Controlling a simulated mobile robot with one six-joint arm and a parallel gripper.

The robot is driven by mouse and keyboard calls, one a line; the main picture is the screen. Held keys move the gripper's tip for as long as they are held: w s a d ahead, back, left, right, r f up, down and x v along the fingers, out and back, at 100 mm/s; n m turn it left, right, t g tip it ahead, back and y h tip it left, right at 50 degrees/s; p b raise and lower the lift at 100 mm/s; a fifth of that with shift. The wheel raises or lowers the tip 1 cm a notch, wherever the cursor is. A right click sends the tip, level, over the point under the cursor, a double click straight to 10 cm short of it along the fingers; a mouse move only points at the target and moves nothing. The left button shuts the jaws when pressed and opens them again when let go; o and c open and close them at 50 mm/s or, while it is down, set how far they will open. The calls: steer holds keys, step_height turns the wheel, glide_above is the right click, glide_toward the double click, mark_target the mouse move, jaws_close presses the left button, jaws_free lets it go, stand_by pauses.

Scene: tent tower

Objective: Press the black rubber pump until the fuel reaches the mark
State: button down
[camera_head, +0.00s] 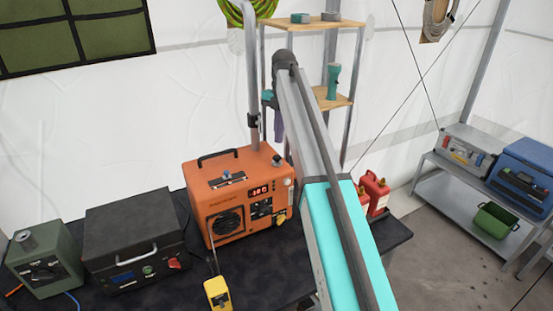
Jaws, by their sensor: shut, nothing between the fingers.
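An orange heater-like unit (236,192) with a black top handle, a lit red display and a round fan grille stands on the dark table. A small dark knob-like part (277,160) sits on its top near the right rear edge; I cannot tell if it is the black rubber pump. No fuel level or mark can be made out. My arm rises from the bottom centre across the unit's right side and bends near the shelf.
A black case (134,235) and a green box (45,262) stand left on the table (275,275). A yellow handheld device (218,293) is in front. Red canisters (374,191) stand right of my arm. A shelf (345,100) with a teal torch (333,80) stands behind.

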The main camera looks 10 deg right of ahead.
mark_target(277, 159)
steer(key=shift+s+a+f+b, duration=0.15)
steer(key=shift+f+b, duration=0.75)
steer(key=shift+f, duration=1.25)
steer(key=shift+f+b, duration=0.3)
steer(key=shift+f, duration=0.65)
steer(key=shift+w+d+r+p, duration=0.35)
steer(key=shift+w+d+r, duration=0.1)
steer(key=shift+w+d, duration=0.3)
steer(key=shift+w+d+r, duration=0.25)
steer(key=shift+d, duration=0.05)
steer(key=shift+w+f, duration=0.2)
